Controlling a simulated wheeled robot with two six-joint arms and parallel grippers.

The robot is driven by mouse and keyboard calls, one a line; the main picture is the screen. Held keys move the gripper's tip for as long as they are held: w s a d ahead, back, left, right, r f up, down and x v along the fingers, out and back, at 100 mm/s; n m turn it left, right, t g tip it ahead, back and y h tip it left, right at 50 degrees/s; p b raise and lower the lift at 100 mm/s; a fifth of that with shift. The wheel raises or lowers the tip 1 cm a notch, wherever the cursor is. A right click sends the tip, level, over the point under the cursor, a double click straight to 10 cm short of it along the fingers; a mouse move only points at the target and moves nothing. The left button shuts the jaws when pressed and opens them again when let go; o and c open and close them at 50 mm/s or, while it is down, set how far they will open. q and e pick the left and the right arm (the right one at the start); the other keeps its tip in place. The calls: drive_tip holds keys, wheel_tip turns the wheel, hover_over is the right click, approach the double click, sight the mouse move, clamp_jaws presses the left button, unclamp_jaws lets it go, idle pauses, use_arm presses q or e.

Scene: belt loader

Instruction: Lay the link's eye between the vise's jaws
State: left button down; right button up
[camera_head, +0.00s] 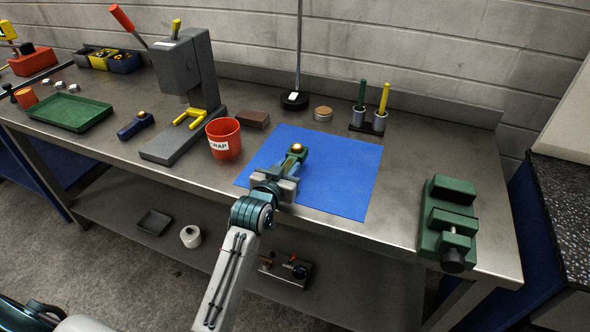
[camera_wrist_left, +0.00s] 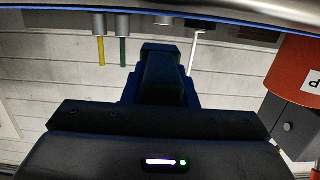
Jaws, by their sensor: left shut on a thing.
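My left gripper (camera_head: 293,165) is above the blue mat (camera_head: 350,180), its fingers pointing to the back of the bench. It is shut on a small part, which I take to be the link (camera_head: 297,148), with a bright brass-coloured round end showing at the fingertips. Most of the link is hidden by the fingers. In the left wrist view only dark gripper shapes (camera_wrist_left: 160,80) show, and the link cannot be made out. The green vise (camera_head: 452,190) stands at the right end of the bench, apart from the gripper, with a gap between its jaws. My right gripper is not in view.
A red scrap cup (camera_head: 224,139) stands left of the mat and shows at the right of the left wrist view (camera_wrist_left: 302,85). A grey press (camera_head: 187,75), a brown block (camera_head: 253,119) and a pen holder (camera_head: 368,123) stand nearby. Bare bench lies between mat and vise.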

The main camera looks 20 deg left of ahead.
use_arm(q)
drive_tip(key=shift+w+d, duration=0.2)
drive_tip(key=shift+w, duration=0.35)
drive_tip(key=shift+w+d, duration=0.2)
drive_tip(key=shift+w, duration=0.35)
drive_tip(key=shift+w+f, duration=0.15)
wheel_tip(320, 180, down, 3)
drive_tip(key=shift+d+r+p, duration=0.1)
drive_tip(key=shift+p, duration=0.55)
drive_tip(key=shift+f, duration=0.45)
drive_tip(key=c, duration=1.2)
unclamp_jaws()
drive_tip(key=shift+o, duration=0.2)
